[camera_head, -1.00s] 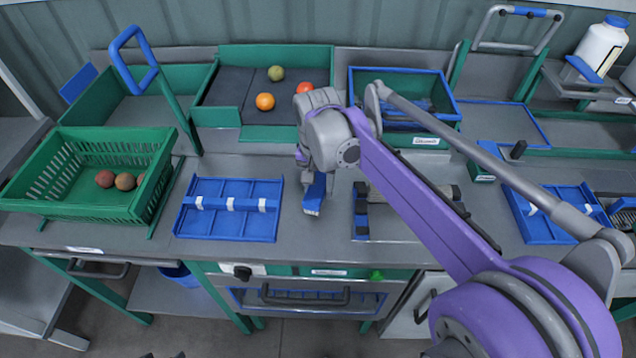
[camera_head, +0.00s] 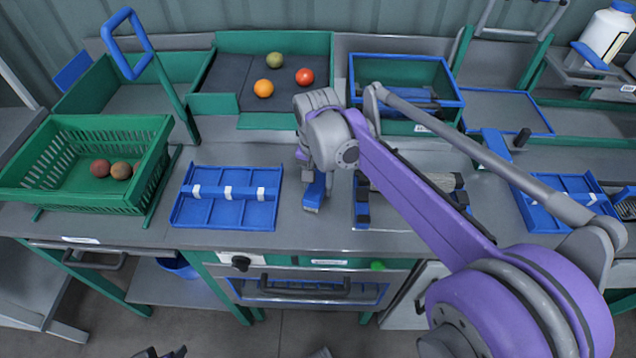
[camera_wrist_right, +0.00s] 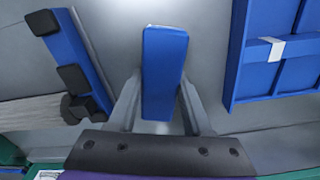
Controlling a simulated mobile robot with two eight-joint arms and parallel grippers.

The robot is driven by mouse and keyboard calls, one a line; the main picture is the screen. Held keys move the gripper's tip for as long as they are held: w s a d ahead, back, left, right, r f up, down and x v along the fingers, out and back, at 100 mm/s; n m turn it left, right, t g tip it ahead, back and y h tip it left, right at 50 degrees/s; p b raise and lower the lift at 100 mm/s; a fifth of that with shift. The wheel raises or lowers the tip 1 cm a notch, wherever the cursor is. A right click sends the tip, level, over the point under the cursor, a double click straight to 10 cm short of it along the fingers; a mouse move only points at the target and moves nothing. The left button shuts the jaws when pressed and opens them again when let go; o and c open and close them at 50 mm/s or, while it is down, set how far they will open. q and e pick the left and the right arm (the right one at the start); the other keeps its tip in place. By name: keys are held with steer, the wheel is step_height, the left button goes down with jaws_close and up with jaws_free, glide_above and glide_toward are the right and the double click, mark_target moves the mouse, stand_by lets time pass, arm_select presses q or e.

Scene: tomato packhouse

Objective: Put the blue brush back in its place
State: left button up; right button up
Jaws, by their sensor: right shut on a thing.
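My right gripper (camera_head: 316,172) is shut on the blue brush (camera_head: 314,194), which hangs down close to the bench top. In the right wrist view the brush (camera_wrist_right: 164,70) is a blue block between the two fingers of the right gripper (camera_wrist_right: 160,105); its lower end is hard to make out. The gripper is between a blue divided tray (camera_head: 228,222) on its left and a blue holder with black clips (camera_head: 362,212) on its right. The holder also shows in the right wrist view (camera_wrist_right: 75,60). Dark parts at the bottom edge may be my left gripper (camera_head: 160,352); its jaws are unclear.
A green basket (camera_head: 150,185) with brownish tomatoes stands at the left. Behind are a green tray (camera_head: 270,42) with three tomatoes and a blue-rimmed green bin (camera_head: 405,58). Another blue tray (camera_head: 540,222) is at the right. My right arm crosses above the bench.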

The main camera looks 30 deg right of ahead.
steer(key=shift+f, duration=0.5)
steer(key=o, duration=1.3)
steer(key=shift+c, duration=0.2)
steer(key=c, duration=0.3)
steer(key=shift+r, duration=0.15)
steer(key=shift+r+p, duration=2.5)
steer(key=shift+r, duration=0.95)
